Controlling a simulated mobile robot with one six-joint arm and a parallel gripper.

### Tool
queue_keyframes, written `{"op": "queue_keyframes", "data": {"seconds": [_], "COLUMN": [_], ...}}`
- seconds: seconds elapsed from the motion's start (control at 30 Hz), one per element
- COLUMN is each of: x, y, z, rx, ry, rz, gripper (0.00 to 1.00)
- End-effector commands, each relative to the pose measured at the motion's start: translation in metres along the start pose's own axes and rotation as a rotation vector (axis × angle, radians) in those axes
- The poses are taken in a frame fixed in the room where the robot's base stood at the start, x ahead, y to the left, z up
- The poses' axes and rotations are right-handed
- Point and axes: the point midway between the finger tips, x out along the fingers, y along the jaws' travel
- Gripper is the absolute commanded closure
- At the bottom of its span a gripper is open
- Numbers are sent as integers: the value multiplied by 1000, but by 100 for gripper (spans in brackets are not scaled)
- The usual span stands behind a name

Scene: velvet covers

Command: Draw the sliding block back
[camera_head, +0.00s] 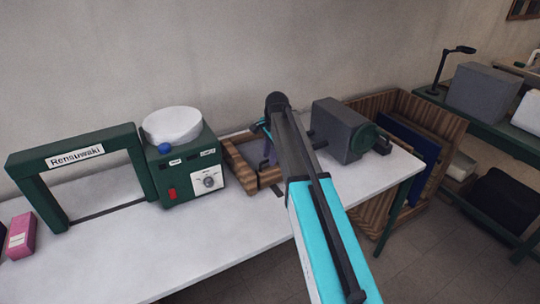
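My arm reaches from the lower right over the white table, with a turquoise link nearest the camera. My gripper (262,130) is at its far end, mostly hidden behind the dark wrist; whether its fingers are open or touching anything cannot be made out. Below and behind it is a low brown wooden frame (238,165), partly covered by the arm. A small purple piece (268,152) shows in the frame beside the arm. I cannot tell for sure which part is the sliding block. Right of the wrist stands a grey block-shaped device (338,128) with a round green part (362,139).
A green machine (187,172) with a white bowl (172,126) stands left of the wooden frame. Further left are a green stand marked Renauwaki (77,156) and a pink box (21,236). The table's front (185,250) is clear. A wooden crate (440,130) stands to the right.

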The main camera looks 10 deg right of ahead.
Motion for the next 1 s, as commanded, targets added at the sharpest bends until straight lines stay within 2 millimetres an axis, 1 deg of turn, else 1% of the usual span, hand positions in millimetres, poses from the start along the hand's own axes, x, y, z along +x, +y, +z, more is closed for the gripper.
{"op": "queue_keyframes", "data": {"seconds": [0.17,0.2,0.27,0.3,0.37,0.6,0.73,1.0], "x": [0,0,0,0,0,0,-1,-6], "y": [0,0,0,0,0,1,5,29], "z": [0,0,-1,-1,-1,-1,-2,-2], "rx": [1,1,1,1,1,1,3,4], "ry": [0,0,0,0,0,0,0,1], "rz": [0,0,0,0,0,0,0,1], "gripper": [71,74,84,91,100,100,100,100]}}
